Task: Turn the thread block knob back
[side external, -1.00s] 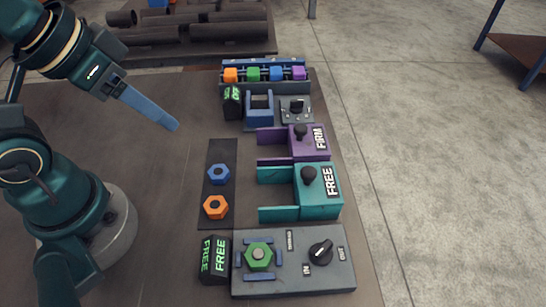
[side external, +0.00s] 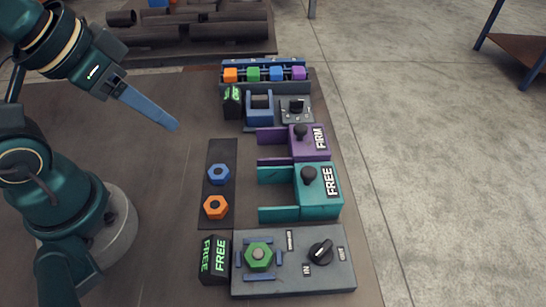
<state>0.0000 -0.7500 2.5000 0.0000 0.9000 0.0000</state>
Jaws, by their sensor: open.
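The grey thread block (side external: 283,283) stands at the near end of the table, with a black knob (side external: 320,252) on its right part between the labels "IN" and "OUT". The knob's pale mark points up and right. A green hex nut (side external: 259,256) sits among blue guides on the block's left part. A black display (side external: 214,258) reading "FREE" stands at the block's left. My gripper (side external: 175,126) is at upper left, empty and above the table, well away from the knob. Its blue fingers overlap in this view.
A dark strip (side external: 219,194) holds a blue nut (side external: 218,174) and an orange nut (side external: 215,207). A teal clamp (side external: 318,207) reads "FREE" and a purple clamp (side external: 310,155) reads "FIRM". A blue fixture (side external: 260,113) and a rack of coloured blocks (side external: 264,89) stand behind. The table's left middle is clear.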

